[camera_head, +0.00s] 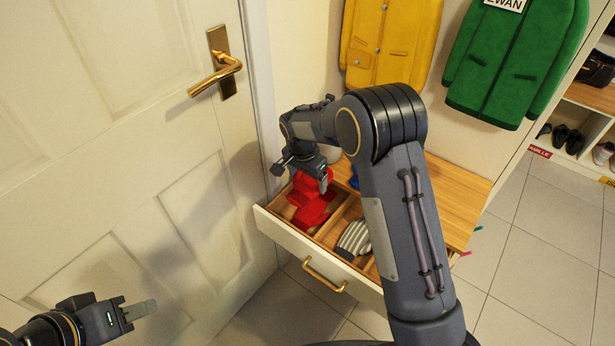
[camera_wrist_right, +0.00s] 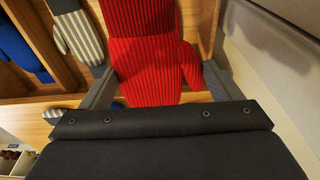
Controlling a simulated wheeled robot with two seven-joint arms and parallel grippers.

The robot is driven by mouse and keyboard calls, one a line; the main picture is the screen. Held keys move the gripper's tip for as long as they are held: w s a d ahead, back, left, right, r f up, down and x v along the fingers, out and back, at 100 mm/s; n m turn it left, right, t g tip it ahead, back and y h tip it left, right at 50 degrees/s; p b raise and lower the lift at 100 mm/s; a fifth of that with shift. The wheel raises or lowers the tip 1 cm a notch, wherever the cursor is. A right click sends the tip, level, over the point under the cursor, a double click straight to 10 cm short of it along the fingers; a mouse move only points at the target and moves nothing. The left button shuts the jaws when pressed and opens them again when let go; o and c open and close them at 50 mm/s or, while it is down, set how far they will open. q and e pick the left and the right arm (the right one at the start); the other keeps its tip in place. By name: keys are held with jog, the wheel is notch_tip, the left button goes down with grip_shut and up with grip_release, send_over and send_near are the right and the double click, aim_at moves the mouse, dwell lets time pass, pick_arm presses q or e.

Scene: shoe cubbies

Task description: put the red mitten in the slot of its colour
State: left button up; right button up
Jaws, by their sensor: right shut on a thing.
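The red mitten (camera_wrist_right: 150,60) is ribbed, with its thumb at the right in the right wrist view. My right gripper (camera_head: 303,173) is shut on it, one finger on each side. In the head view the red mitten (camera_head: 311,181) is at the left end of the open drawer, partly hidden by the gripper. More red cloth (camera_head: 312,213) shows just below it in the left compartment; I cannot tell whether it is a separate mitten. My left gripper (camera_head: 138,311) is at the lower left, far from the drawer; its opening is unclear.
The drawer (camera_head: 291,250) has wooden dividers. A grey-and-white striped mitten (camera_head: 354,239) lies in another compartment. A blue thing (camera_head: 354,178) shows behind my right arm. A door (camera_head: 120,130) with a brass handle (camera_head: 218,75) closes off the left; yellow (camera_head: 388,42) and green (camera_head: 515,62) coats hang above.

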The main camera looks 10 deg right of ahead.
jog(key=shift+f+b, duration=4.1)
jog(key=shift+f, duration=2.2)
jog(key=o, duration=0.8)
jog(key=r, duration=0.2)
jog(key=r+p, duration=0.1)
jog(key=r, duration=0.2)
jog(key=r+p, duration=0.1)
jog(key=r, duration=0.1)
jog(key=shift+s+a+r, duration=0.35)
jog(key=shift+a+r, duration=0.05)
